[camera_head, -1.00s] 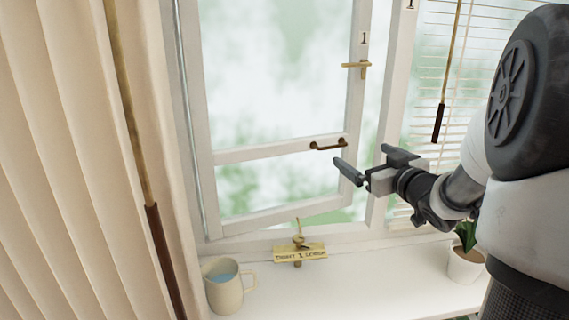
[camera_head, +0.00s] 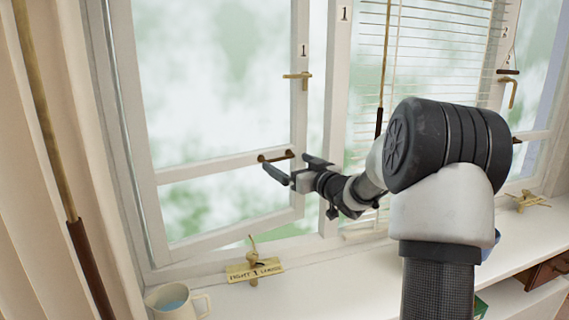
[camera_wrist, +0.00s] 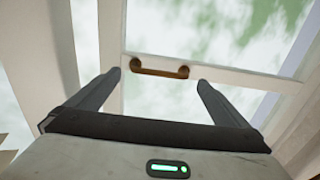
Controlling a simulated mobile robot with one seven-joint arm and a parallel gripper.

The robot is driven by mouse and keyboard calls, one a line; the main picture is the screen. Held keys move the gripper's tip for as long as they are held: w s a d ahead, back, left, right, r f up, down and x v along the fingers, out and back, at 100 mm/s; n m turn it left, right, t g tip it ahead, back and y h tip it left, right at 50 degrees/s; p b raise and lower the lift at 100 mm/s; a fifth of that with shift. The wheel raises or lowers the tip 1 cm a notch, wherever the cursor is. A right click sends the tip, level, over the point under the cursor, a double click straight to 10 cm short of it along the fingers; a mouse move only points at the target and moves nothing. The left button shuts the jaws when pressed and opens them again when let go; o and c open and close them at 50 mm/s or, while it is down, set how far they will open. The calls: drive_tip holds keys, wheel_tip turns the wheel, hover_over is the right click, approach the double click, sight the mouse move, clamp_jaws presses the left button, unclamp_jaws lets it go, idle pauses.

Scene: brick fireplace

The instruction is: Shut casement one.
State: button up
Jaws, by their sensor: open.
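Casement one (camera_head: 303,120) is a white-framed sash marked "1". It stands ajar, with a gap between its right stile and the fixed post. A bronze bar handle (camera_head: 275,156) sits on its crossbar, and a brass lever (camera_head: 298,76) is on its stile. A brass stay with a "1" label plate (camera_head: 254,271) is at the sill below. My gripper (camera_head: 286,163) is open and empty just in front of the bar handle. In the wrist view the handle (camera_wrist: 160,69) appears between the fingertips; I cannot tell whether they touch it.
A mug (camera_head: 176,302) with blue liquid stands on the sill (camera_head: 340,290) at lower left. A curtain (camera_head: 65,150) and a rod with a brown grip (camera_head: 88,265) hang at left. A blind (camera_head: 425,60) covers the middle pane. Another brass stay (camera_head: 527,201) is at right.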

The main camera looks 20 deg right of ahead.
sight(282, 159)
drive_tip(key=shift+x, duration=1.6)
